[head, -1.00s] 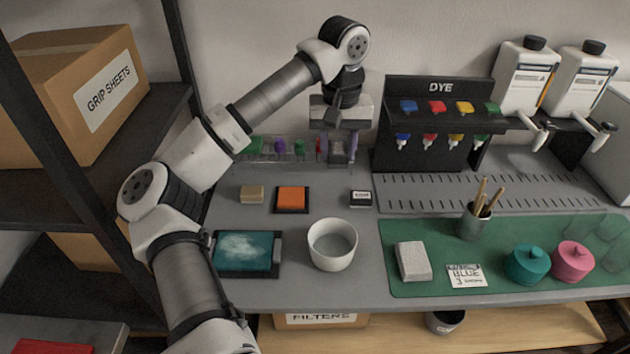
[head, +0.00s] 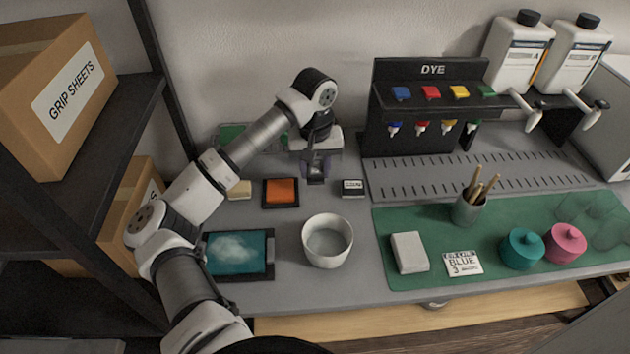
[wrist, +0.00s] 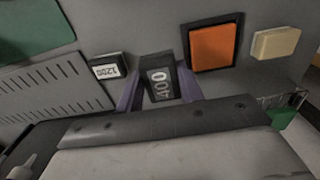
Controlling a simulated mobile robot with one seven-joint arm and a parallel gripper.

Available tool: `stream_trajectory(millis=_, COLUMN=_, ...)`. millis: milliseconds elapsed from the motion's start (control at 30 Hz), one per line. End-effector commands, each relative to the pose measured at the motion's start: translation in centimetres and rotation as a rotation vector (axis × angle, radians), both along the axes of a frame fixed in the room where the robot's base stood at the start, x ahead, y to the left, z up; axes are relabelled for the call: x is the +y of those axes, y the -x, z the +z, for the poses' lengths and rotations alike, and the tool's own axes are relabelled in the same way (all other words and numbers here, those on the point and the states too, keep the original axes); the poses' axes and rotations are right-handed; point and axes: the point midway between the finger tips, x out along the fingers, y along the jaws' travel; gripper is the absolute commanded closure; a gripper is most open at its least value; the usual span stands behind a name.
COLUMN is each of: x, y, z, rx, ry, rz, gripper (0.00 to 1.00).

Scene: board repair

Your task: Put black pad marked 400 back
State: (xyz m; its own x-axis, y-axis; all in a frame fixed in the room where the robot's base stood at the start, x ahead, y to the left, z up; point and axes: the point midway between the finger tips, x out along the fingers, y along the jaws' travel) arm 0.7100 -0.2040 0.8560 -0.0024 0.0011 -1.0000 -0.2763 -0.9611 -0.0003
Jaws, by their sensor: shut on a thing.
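The black pad marked 400 (wrist: 160,80) is between the purple fingers of my gripper (wrist: 160,92) in the wrist view, its white label facing the camera. In the head view my gripper (head: 315,176) points down, behind the gap between the orange pad and the small pad marked 1200. The held pad is hard to make out there. Whether it touches the bench I cannot tell. The black pad marked 1200 (head: 352,187) lies on the bench to the right; it also shows in the wrist view (wrist: 108,66).
An orange pad in a black frame (head: 281,192) and a beige block (head: 239,190) lie to the left. A white bowl (head: 327,242) and a teal tray (head: 238,254) are nearer. A rack (head: 225,134) is partly hidden behind my arm. The dye stand (head: 418,110) stands back right.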

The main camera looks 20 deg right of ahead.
Motion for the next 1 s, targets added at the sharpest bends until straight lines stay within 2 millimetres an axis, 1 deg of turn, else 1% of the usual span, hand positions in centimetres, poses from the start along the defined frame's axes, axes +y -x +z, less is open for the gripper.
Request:
stream_trajectory(millis=100, x=0.0, y=0.1, z=-1.8, rx=0.003, ry=0.002, rz=0.001, gripper=0.88)
stream_trajectory(millis=267, x=0.0, y=0.0, z=-3.0, rx=0.001, ry=0.001, rz=0.000, gripper=0.88)
stream_trajectory(millis=500, x=0.0, y=0.0, z=-6.1, rx=0.002, ry=0.002, rz=0.001, gripper=0.88)
stream_trajectory(millis=600, x=0.0, y=0.0, z=-6.5, rx=-0.001, ry=0.001, rz=0.001, gripper=0.88)
stream_trajectory(millis=800, x=0.0, y=0.0, z=-6.5, rx=-0.001, ry=0.000, rz=0.000, gripper=0.88)
stream_trajectory(millis=967, x=0.0, y=0.0, z=-6.9, rx=-0.002, ry=0.000, rz=0.000, gripper=0.88)
stream_trajectory(millis=1000, x=0.0, y=0.0, z=-6.8, rx=-0.001, ry=0.000, rz=0.000, gripper=0.59)
